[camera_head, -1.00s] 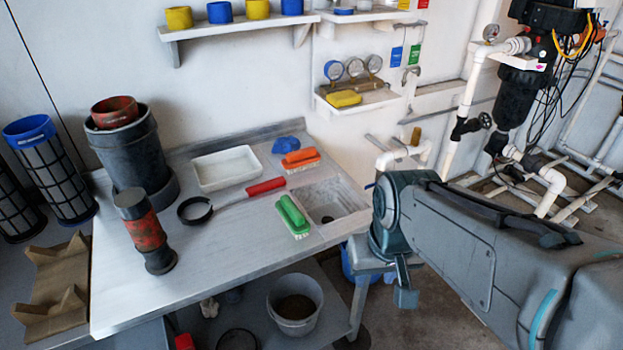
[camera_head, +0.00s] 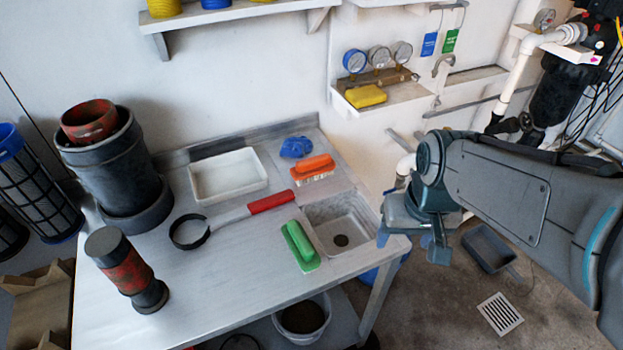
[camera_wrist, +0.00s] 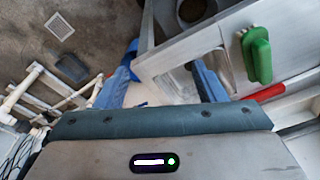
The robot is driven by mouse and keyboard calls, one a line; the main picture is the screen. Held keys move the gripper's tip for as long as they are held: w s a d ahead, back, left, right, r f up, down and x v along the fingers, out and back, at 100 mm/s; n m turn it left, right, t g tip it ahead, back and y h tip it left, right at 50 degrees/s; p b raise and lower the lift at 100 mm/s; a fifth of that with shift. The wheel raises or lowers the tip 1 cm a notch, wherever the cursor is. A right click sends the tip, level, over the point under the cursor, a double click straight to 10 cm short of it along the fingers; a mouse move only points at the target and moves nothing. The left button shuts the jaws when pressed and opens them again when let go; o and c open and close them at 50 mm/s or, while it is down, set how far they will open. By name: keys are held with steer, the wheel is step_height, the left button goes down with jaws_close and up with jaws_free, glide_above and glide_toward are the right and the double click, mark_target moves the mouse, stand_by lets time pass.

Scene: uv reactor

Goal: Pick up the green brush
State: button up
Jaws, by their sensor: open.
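The green brush (camera_head: 300,245) lies on the steel bench, just left of the sink basin, with its green handle up. It also shows in the wrist view (camera_wrist: 257,55) at the upper right. My gripper (camera_head: 412,240) is beyond the bench's right edge, to the right of the brush and apart from it. In the wrist view my gripper (camera_wrist: 165,88) has its two blue fingers spread wide with nothing between them. The sink corner and bench edge show behind the fingers.
The bench (camera_head: 225,285) holds a red-handled strap wrench (camera_head: 235,217), an orange brush (camera_head: 313,168), a white tray (camera_head: 228,176), a blue cloth (camera_head: 296,147) and a red-black cylinder (camera_head: 127,270). The sink (camera_head: 340,225) lies between brush and gripper. A bucket (camera_head: 302,318) stands below.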

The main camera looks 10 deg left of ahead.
steer(key=w+a+r+n+g+p, duration=0.1)
steer(key=w+a+r+p, duration=0.1)
steer(key=a, duration=0.3)
steer(key=w+a+r+n+p, duration=0.1)
steer(key=w+a+n+p, duration=0.1)
steer(key=a+p, duration=0.15)
steer(key=n+p, duration=0.2)
steer(key=p, duration=0.1)
glide_above(300, 236)
steer(key=shift+g+h, duration=0.3)
steer(key=f, duration=0.8)
steer(key=shift+w+f+b, duration=0.1)
steer(key=shift+w+b, duration=0.25)
steer(key=shift+s+f, duration=0.15)
steer(key=shift+f, duration=1.25)
steer(key=shift+s+f, duration=0.15)
steer(key=shift+f, duration=1.2)
steer(key=c, duration=1.1)
